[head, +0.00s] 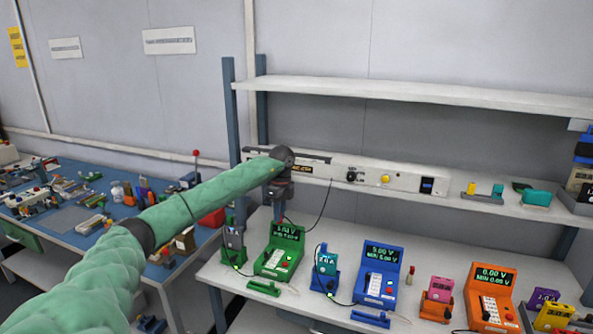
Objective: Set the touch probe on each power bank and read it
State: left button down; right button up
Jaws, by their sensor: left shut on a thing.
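My left gripper (280,208) points down just above the green meter (281,250). It is shut on what looks like the touch probe, small and mostly hidden by the fingers. The green meter's display reads about 5 V. A teal power bank (327,264) stands in a blue holder. A pink power bank (441,288) stands in an orange holder. My right gripper is not in view.
Green (263,288) and blue (371,319) rests lie before their meters. Purple (543,297) and yellow (553,317) blocks stand at right. A shelf (420,93) spans above the white bench (220,274). A cluttered blue table (75,222) stands left. Thin black cables run across the bench.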

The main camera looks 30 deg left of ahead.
pick_arm(q)
send_near(239, 227)
jog(key=shift+s+f+b, duration=0.1)
jog(key=shift+s+b, duration=0.2)
jog(key=shift+s, duration=0.05)
dwell(0.9)
jog(key=shift+f, duration=0.1)
jog(key=shift+f+b, duration=0.75)
jog(key=shift+f, duration=1.65)
jog(key=shift+f, duration=0.45)
jog(key=shift+r, duration=0.1)
dwell(0.5)
jog(key=shift+w+a+r+p, duration=0.1)
jog(key=shift+w+r+p, duration=0.1)
jog(key=shift+r+p, duration=0.95)
jog(key=shift+w+r+p, duration=0.15)
jog(key=shift+r+p, duration=0.4)
jog(key=shift+r, duration=1.2)
